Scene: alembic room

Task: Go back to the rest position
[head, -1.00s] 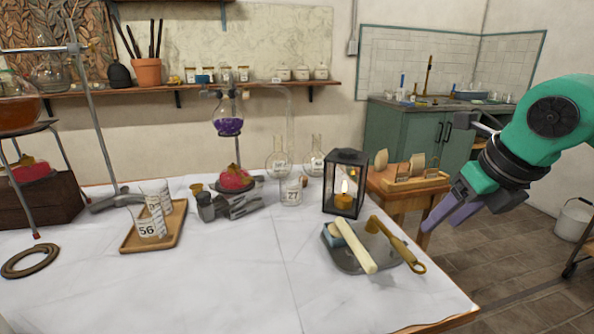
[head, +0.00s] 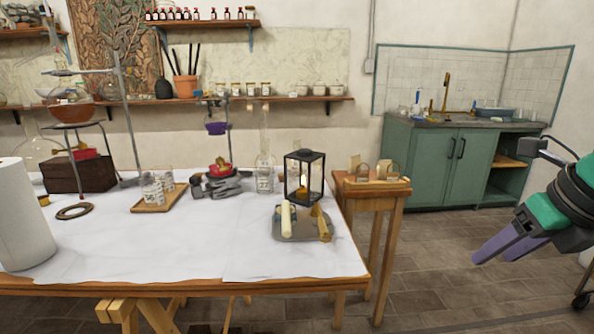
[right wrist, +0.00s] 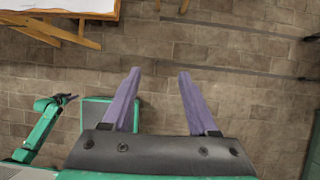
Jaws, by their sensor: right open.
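My right gripper (head: 491,259) is at the right of the head view, over the bare floor and well apart from the table. Its purple fingers are spread with nothing between them. The right wrist view also shows the right gripper (right wrist: 160,74) open and empty above floor tiles. My left gripper is not in the head view. A green arm of mine, with what looks like the left gripper (right wrist: 66,99) at its end, shows small in the right wrist view, and its jaws cannot be made out.
A white-topped table (head: 170,260) holds a black lantern (head: 304,178), a grey tray (head: 290,237) and a paper roll (head: 22,215). A small wooden side table (head: 372,190) and a green cabinet (head: 440,165) stand behind. The tiled floor (head: 430,260) between table and right gripper is clear.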

